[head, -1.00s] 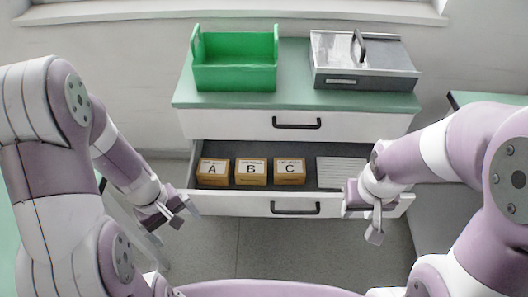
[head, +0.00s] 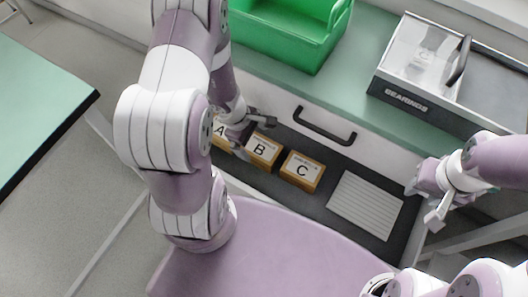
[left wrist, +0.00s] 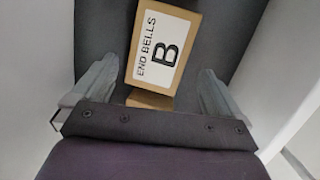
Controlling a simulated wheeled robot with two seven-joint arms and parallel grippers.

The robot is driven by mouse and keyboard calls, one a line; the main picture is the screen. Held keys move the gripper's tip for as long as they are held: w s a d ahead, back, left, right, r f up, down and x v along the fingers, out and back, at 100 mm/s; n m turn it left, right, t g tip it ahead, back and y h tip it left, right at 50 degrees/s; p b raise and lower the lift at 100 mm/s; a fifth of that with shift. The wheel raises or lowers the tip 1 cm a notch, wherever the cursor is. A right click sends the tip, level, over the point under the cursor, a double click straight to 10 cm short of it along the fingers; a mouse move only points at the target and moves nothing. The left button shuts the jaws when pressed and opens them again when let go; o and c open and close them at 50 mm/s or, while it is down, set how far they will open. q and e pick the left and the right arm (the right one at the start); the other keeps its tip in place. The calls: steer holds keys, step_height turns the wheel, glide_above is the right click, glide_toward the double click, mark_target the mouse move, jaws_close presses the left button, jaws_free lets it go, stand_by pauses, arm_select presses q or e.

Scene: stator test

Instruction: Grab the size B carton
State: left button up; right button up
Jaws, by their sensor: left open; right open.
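The size B carton (head: 263,150) is a small brown box with a white label, standing in the open drawer between carton A (head: 221,131) and carton C (head: 302,170). In the left wrist view the B carton (left wrist: 162,52) shows its "END BELLS B" label, ahead of and between the fingers. My left gripper (head: 250,132) is open and empty, over the drawer close to cartons A and B; its arm partly hides carton A. The left fingers (left wrist: 160,95) stand apart in the left wrist view. My right gripper (head: 428,205) is open and empty by the drawer's right end.
The dark drawer also holds a white ribbed pad (head: 366,205) at right. A green bin (head: 290,35) and a clear-lidded box marked BEARINGS (head: 410,95) stand on the cabinet top. A green table (head: 35,100) is at left.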

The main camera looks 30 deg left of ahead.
mark_target(260, 148)
arm_select(q)
steer(key=x, duration=0.2)
steer(key=b+x, duration=0.1)
steer(key=x, duration=0.1)
steer(key=b+x, duration=0.1)
steer(key=x, duration=0.1)
steer(key=shift+d, duration=0.4)
steer(key=shift+r, duration=0.1)
steer(key=shift+f+b, duration=0.25)
steer(key=shift+b, duration=0.25)
steer(key=c, duration=1)
